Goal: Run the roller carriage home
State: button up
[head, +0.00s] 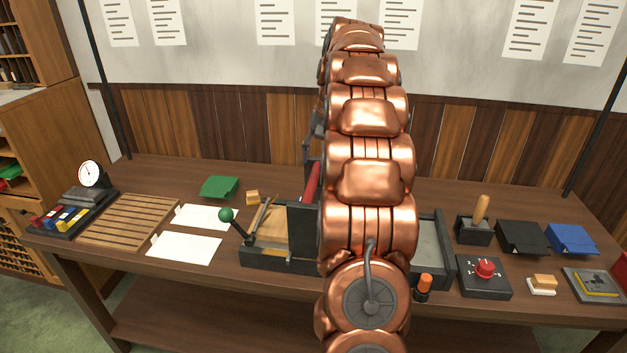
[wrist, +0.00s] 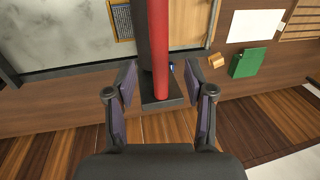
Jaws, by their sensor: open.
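The roller carriage is a dark upright block (head: 303,232) with a red roller (head: 312,182), near the middle of a long dark bed (head: 268,257). My copper arm hides much of the bed and carriage in the head view. In the wrist view the red roller (wrist: 160,45) runs up the middle, beside the dark carriage bar (wrist: 145,50). My gripper (wrist: 160,92) is open, with one finger on each side of the roller's end; a gap shows on both sides. A lever with a green knob (head: 226,215) stands at the bed's left end.
Left of the bed lie white sheets (head: 185,248), a slatted wooden rack (head: 130,220) and a green block (head: 219,187). Right stand a red-knob box (head: 484,275), an orange-topped cylinder (head: 424,284) and a wooden-handled tool (head: 480,215). The wall is close behind the bench.

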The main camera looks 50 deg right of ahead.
aim_at(313, 181)
jog(key=shift+w+a+f+p, duration=0.15)
jog(key=shift+f+p, duration=0.25)
jog(key=shift+f, duration=0.85)
jog(key=shift+w+a+f+p, duration=0.1)
jog(key=shift+w+f+p, duration=0.3)
jog(key=shift+f, duration=0.9)
jog(key=shift+w+a+f+p, duration=0.1)
jog(key=shift+f+p, duration=0.35)
jog(key=shift+f, duration=0.8)
grip_shut()
